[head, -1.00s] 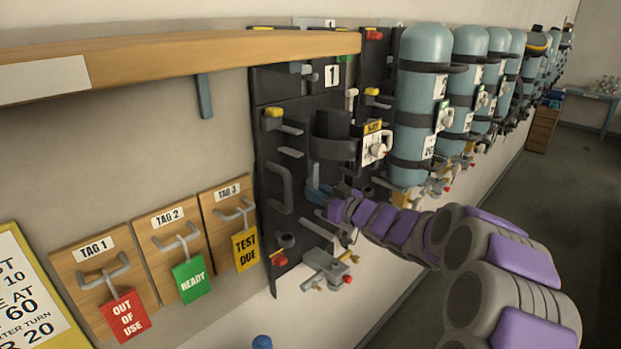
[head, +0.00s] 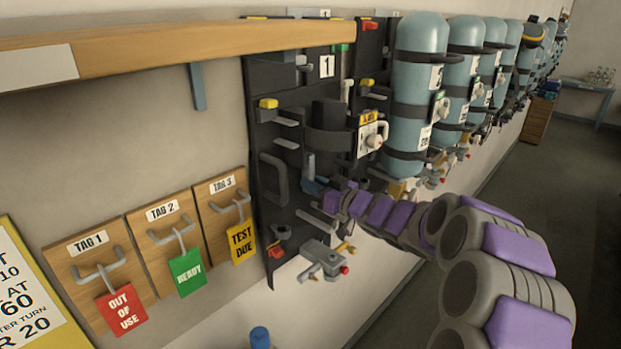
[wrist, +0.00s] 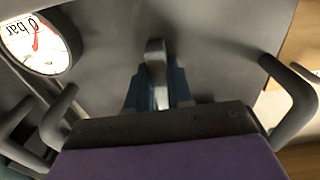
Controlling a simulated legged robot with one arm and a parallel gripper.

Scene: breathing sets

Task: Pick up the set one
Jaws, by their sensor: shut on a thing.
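Set one is a dark backplate (head: 285,215) marked 1, standing against the wall with straps and side handles and no blue cylinder on it. My gripper (head: 312,185) is at its lower middle, with my arm reaching in from the right. In the wrist view my gripper (wrist: 157,92) is shut on an upright grey handle (wrist: 155,62) on the plate, with a blue finger on each side. A white dial (wrist: 37,42) reading 0 bar shows at upper left there. My arm hides part of the plate's lower right.
A wooden shelf (head: 170,52) juts out at upper left. Tag boards with hanging tags (head: 186,272) are left of the plate. Blue cylinders (head: 417,85) stand close on the right in a row along the wall. The floor (head: 560,200) at right is clear.

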